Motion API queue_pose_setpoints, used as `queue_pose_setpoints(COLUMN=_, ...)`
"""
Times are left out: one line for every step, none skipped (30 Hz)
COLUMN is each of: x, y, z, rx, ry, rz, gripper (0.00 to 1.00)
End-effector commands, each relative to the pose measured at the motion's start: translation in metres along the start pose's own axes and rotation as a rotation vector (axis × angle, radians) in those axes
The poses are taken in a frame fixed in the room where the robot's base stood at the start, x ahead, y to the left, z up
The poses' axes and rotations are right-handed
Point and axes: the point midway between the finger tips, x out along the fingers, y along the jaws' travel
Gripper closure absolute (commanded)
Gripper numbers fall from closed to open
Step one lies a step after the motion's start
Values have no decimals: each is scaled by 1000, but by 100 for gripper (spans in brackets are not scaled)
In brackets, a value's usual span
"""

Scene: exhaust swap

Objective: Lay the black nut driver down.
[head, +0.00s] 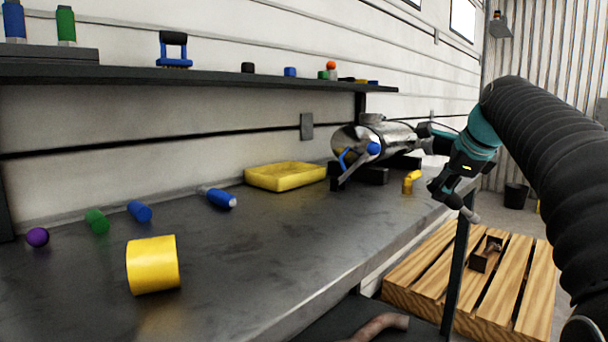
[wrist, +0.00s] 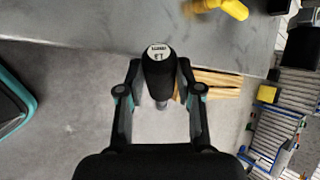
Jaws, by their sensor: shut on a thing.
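The black nut driver (wrist: 158,72) has a black handle with a pale round labelled cap and a grey metal shaft. My gripper (wrist: 160,88) is shut on its handle in the wrist view, one finger on each side. In the head view my gripper (head: 452,190) is at the right end of the dark workbench (head: 300,235), just past its front edge. The driver's pale shaft end (head: 470,213) sticks out below the fingers there. The handle is mostly hidden by the fingers in that view.
A yellow tray (head: 285,176) sits on the bench beside the silver exhaust part (head: 400,135) on dark blocks. A small yellow piece (head: 411,182) stands near my gripper. A blue-handled tool (head: 219,198) and a yellow cylinder (head: 152,265) lie farther left. A wooden pallet (head: 475,275) is below.

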Motion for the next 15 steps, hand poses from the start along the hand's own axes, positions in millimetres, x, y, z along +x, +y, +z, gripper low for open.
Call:
queue_pose_setpoints(x=0, y=6, z=17, rx=-40, ry=10, rz=-6, gripper=100)
queue_pose_setpoints(x=0, y=9, z=25, rx=-61, ry=20, rz=-9, gripper=100)
queue_pose_setpoints(x=0, y=14, z=36, rx=-90, ry=33, rz=-13, gripper=100)
queue_pose_setpoints(x=0, y=17, z=44, rx=-113, ry=43, rz=-16, gripper=100)
queue_pose_setpoints(x=0, y=20, z=53, rx=-135, ry=53, rz=-21, gripper=100)
queue_pose_setpoints(x=0, y=25, z=64, rx=-164, ry=66, rz=-27, gripper=100)
queue_pose_setpoints(x=-1, y=28, z=72, rx=-186, ry=76, rz=-31, gripper=100)
queue_pose_setpoints(x=-2, y=32, z=80, rx=-206, ry=86, rz=-36, gripper=100)
queue_pose_setpoints(x=-3, y=36, z=90, rx=-234, ry=98, rz=-42, gripper=100)
queue_pose_setpoints(x=-4, y=40, z=98, rx=-254, ry=108, rz=-47, gripper=100)
queue_pose_setpoints(x=-6, y=43, z=106, rx=-274, ry=117, rz=-52, gripper=100)
queue_pose_setpoints(x=-8, y=48, z=117, rx=-301, ry=128, rz=-59, gripper=100)
queue_pose_setpoints(x=-9, y=52, z=125, rx=-321, ry=137, rz=-64, gripper=100)
queue_pose_setpoints(x=-11, y=56, z=133, rx=-341, ry=145, rz=-69, gripper=100)
queue_pose_setpoints(x=-13, y=62, z=144, rx=-369, ry=157, rz=-76, gripper=100)
